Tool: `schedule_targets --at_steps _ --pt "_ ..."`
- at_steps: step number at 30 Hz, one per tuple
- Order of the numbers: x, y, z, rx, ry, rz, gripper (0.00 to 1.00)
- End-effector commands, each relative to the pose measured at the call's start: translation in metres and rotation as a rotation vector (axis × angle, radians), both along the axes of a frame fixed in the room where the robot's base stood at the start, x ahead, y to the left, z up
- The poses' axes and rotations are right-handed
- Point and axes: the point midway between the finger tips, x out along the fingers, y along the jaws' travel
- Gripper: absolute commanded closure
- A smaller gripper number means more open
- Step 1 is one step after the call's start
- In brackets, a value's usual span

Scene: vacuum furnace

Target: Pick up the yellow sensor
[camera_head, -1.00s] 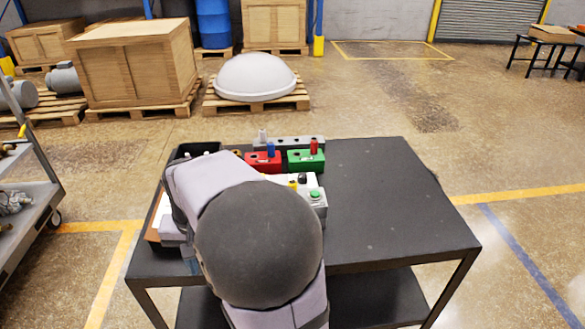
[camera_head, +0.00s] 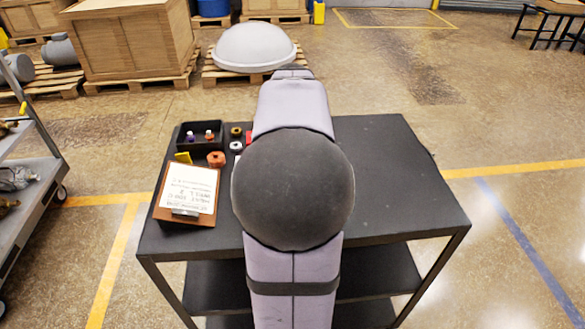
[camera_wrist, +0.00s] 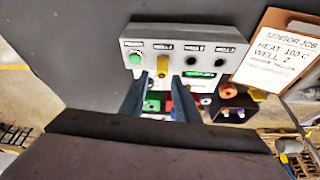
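The yellow sensor (camera_wrist: 162,72) stands in the leftmost well of the grey heater block (camera_wrist: 235,46) in the wrist view. My gripper (camera_wrist: 160,80) is open, with its two dark fingers on either side of the sensor in the picture. I cannot tell how far the fingertips are from it, and no contact shows. The block has a green button (camera_wrist: 135,58) left of the sensor, two empty-looking dark wells to the right and a lit green display (camera_wrist: 201,75). In the head view my arm hides the sensor, the block and the gripper.
A clipboard (camera_head: 187,191) lies at the table's left; in the wrist view its card reads "HEAT 100 C, WELL 2". A black tray (camera_head: 187,146), an orange ring (camera_head: 216,159) and a yellow piece (camera_head: 183,157) lie nearby. The dark table's right side (camera_head: 400,180) is clear.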

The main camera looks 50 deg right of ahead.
Motion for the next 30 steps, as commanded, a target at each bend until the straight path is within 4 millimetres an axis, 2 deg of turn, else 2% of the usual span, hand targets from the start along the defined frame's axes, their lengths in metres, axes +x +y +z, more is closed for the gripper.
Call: schedule_targets --at_steps 4,14,24,30 --pt "0.003 -0.003 -0.011 0.004 0.003 0.000 0.71" --pt "0.008 -0.006 -0.023 0.005 0.005 0.001 0.71" --pt "0.019 -0.018 -0.058 0.005 0.004 0.001 0.71" --pt "0.020 -0.019 -0.063 0.002 0.002 0.000 0.71"
